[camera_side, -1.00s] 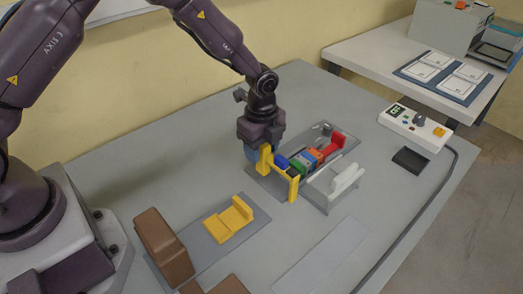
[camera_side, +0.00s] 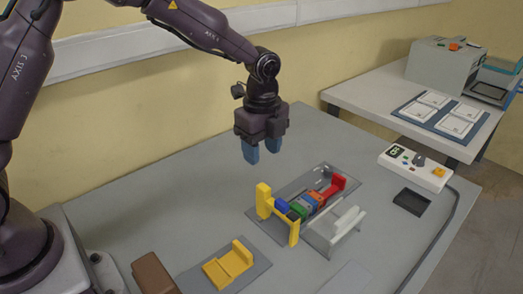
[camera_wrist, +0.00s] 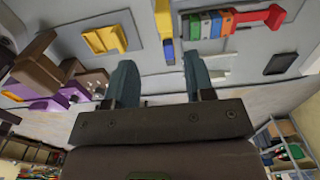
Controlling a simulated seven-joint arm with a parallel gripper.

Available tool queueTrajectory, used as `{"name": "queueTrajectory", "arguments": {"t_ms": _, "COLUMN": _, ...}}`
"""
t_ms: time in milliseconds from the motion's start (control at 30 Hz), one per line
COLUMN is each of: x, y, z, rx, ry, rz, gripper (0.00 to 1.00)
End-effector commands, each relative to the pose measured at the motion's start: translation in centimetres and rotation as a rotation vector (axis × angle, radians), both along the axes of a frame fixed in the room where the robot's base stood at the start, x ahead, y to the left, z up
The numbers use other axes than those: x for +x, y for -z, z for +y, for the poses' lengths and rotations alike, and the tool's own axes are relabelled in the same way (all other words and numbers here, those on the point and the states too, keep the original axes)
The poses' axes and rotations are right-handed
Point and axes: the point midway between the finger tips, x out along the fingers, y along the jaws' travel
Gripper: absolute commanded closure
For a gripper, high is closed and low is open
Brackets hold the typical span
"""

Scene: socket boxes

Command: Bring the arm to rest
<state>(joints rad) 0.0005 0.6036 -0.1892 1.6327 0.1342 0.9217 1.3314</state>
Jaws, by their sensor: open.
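My gripper (camera_side: 262,150) hangs with its blue-grey fingers apart and nothing between them, above and to the left of a row of coloured blocks in the side view. In the wrist view, the two fingers (camera_wrist: 160,82) are spread. The row of blue, green, orange and other blocks (camera_side: 306,203) sits on a grey plate between a yellow end bracket (camera_side: 264,202) and a red end piece (camera_side: 338,186). In the wrist view, the yellow bracket (camera_wrist: 164,24) and the block row (camera_wrist: 212,24) show beyond the fingers.
A yellow stepped holder (camera_side: 229,266) and a brown block (camera_side: 154,274) stand at the front left. A white-grey fixture (camera_side: 336,232) sits beside the row. A control box (camera_side: 415,166) and black tray (camera_side: 411,201) are on the right. The air around my gripper looks clear.

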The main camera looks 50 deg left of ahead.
Motion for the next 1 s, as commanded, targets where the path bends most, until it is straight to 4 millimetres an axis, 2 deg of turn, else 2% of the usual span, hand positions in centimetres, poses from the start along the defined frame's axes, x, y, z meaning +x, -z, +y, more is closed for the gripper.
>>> {"name": "queueTrajectory", "arguments": {"t_ms": 200, "x": -0.1, "y": 0.1, "z": 0.0, "rx": -0.002, "ry": -0.126, "rz": 0.003, "gripper": 0.51}}
{"name": "queueTrajectory", "arguments": {"t_ms": 300, "x": -1.5, "y": 1.0, "z": 0.1, "rx": 0.006, "ry": -0.272, "rz": 0.041, "gripper": 0.51}}
{"name": "queueTrajectory", "arguments": {"t_ms": 367, "x": -2.6, "y": 0.7, "z": 0.4, "rx": 0.014, "ry": -0.375, "rz": 0.049, "gripper": 0.51}}
{"name": "queueTrajectory", "arguments": {"t_ms": 667, "x": -8.8, "y": -5.2, "z": 2.7, "rx": 0.019, "ry": -0.893, "rz": -0.024, "gripper": 0.51}}
{"name": "queueTrajectory", "arguments": {"t_ms": 800, "x": -12.7, "y": -8.5, "z": 3.8, "rx": -0.02, "ry": -1.139, "rz": -0.092, "gripper": 0.51}}
{"name": "queueTrajectory", "arguments": {"t_ms": 1000, "x": -18.5, "y": -12.0, "z": 5.2, "rx": -0.135, "ry": -1.428, "rz": -0.194, "gripper": 0.51}}
